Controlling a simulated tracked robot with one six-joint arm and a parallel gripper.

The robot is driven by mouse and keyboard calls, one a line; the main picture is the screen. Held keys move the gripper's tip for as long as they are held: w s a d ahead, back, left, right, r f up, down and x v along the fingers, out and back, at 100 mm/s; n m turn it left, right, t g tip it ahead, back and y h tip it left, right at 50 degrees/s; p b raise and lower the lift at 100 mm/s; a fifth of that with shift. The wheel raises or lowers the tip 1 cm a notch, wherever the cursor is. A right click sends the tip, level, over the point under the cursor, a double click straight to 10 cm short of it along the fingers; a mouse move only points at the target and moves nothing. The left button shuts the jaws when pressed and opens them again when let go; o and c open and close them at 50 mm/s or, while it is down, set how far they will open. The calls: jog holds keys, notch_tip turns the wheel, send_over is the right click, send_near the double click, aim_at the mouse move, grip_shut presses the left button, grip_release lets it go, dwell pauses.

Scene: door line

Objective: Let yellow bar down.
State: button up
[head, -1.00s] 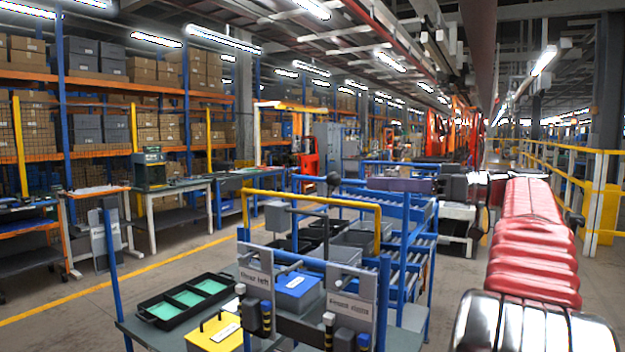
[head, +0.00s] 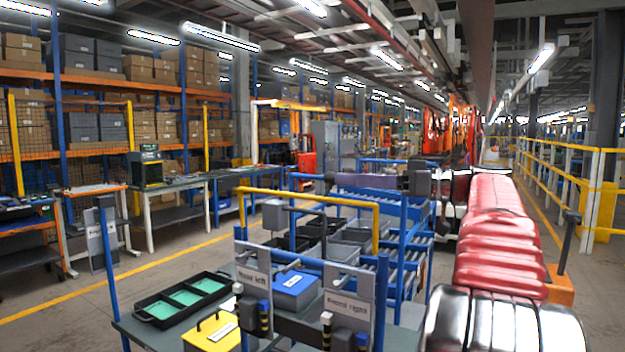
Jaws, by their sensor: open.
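The yellow bar (head: 308,197) is raised across the front of a blue-framed workstation. Its two ends bend down near the blue uprights. Two grey plates hang below it, a left one (head: 253,272) and a right one (head: 350,312), with labels that seem to end in "left" and "right". A dark post with a black ball knob (head: 329,178) stands behind the bar. My arm comes from the right, with a purple link reaching left behind the bar, its end near the knob in the picture.
A black tray with green inserts (head: 182,299), a yellow box (head: 211,332) and a blue-lidded box (head: 295,286) sit on the workstation. Blue roller racks (head: 405,225) stand behind. A dark lever on an orange base (head: 561,284) is at right. Floor is clear at left.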

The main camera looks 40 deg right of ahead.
jog(key=x, duration=0.9)
jog(key=shift+f, duration=0.1)
jog(key=shift+c, duration=0.3)
grip_shut()
